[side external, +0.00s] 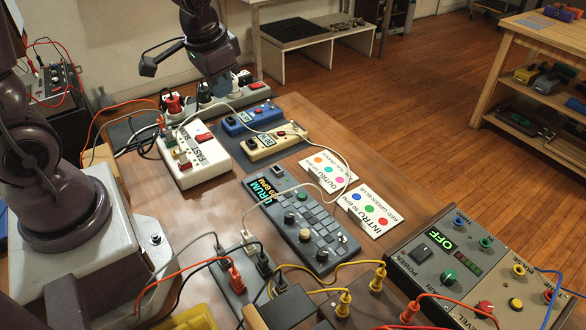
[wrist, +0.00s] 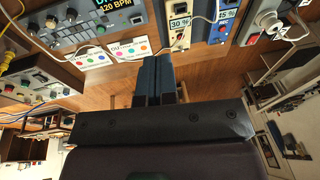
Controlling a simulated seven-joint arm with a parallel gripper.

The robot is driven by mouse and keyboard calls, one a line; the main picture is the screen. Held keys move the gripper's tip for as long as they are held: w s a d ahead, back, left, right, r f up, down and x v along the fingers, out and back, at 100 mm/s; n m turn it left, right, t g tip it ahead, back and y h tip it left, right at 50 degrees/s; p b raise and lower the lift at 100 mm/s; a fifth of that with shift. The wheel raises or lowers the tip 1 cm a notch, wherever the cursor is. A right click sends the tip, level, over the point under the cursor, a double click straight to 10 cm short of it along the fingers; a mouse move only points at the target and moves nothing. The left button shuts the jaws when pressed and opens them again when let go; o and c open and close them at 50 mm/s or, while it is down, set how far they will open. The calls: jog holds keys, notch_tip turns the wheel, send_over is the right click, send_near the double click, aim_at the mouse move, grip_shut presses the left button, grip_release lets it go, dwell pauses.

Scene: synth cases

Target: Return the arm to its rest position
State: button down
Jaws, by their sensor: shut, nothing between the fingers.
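My gripper (side external: 222,85) is at the top of the side external view, above the back of the workbench (side external: 208,234) near a white power strip (side external: 247,95). In the wrist view its two dark fingers (wrist: 155,80) lie side by side, shut with nothing between them. Whether the fingertips touch anything cannot be told from the side external view. The bench top in the wrist view carries a cream box (wrist: 180,32) reading 30 % and a blue box (wrist: 224,14) reading 15 %, beyond the fingertips.
Near the gripper are a blue pedal box (side external: 250,118), a cream pedal box (side external: 276,143) and a white box (side external: 194,160) with plugs. A drum machine (side external: 298,222), cards (side external: 370,212) and a grey OFF panel (side external: 440,255) lie nearer. Cables cross the bench.

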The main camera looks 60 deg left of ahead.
jog(key=s+d+r+t+h, duration=0.1)
jog(key=s+d+r+t, duration=0.2)
jog(key=s+d+r, duration=0.5)
jog(key=v, duration=0.5)
jog(key=shift+s, duration=0.15)
jog(key=shift+d+f, duration=0.1)
dwell(0.9)
